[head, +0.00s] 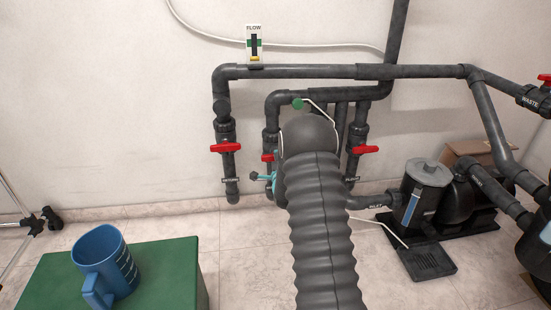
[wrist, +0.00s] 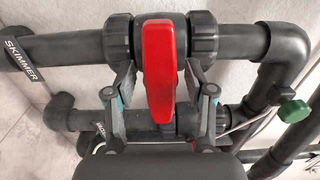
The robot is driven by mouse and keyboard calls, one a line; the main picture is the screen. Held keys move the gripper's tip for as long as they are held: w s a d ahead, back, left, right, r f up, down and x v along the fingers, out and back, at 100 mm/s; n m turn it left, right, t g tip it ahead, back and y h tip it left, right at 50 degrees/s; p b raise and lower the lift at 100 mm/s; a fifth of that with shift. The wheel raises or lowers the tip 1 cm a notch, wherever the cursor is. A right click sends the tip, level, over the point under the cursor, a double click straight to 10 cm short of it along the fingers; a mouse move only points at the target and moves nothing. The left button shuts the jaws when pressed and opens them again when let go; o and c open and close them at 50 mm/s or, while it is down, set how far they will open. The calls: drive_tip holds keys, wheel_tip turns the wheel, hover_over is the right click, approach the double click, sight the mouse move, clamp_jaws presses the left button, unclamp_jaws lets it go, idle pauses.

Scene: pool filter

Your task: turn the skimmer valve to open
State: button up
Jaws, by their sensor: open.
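The skimmer valve's red handle (wrist: 157,70) stands crosswise to its dark pipe (wrist: 75,50) in the wrist view. A SKIMMER label (wrist: 22,60) is on that pipe to the left. My gripper (wrist: 158,76) is open, with one finger on each side of the handle. Gaps show between fingers and handle, and I see no clear contact. In the head view a red handle (head: 267,157), likely the same one, shows just left of my arm, which hides most of it. Part of my gripper (head: 263,177) shows below it.
Other red-handled valves stand left (head: 225,147) and right (head: 365,149) of my arm. A second pipe (wrist: 90,120) runs close behind the gripper. A green knob (wrist: 294,111) is at the right. A blue jug (head: 100,262) stands on a green box (head: 170,270).

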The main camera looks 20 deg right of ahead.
clamp_jaws()
drive_tip(key=shift+n, duration=0.3)
drive_tip(key=n, duration=0.8)
drive_tip(key=shift+n, duration=0.4)
drive_tip(key=n, duration=0.4)
drive_tip(key=shift+n, duration=2.2)
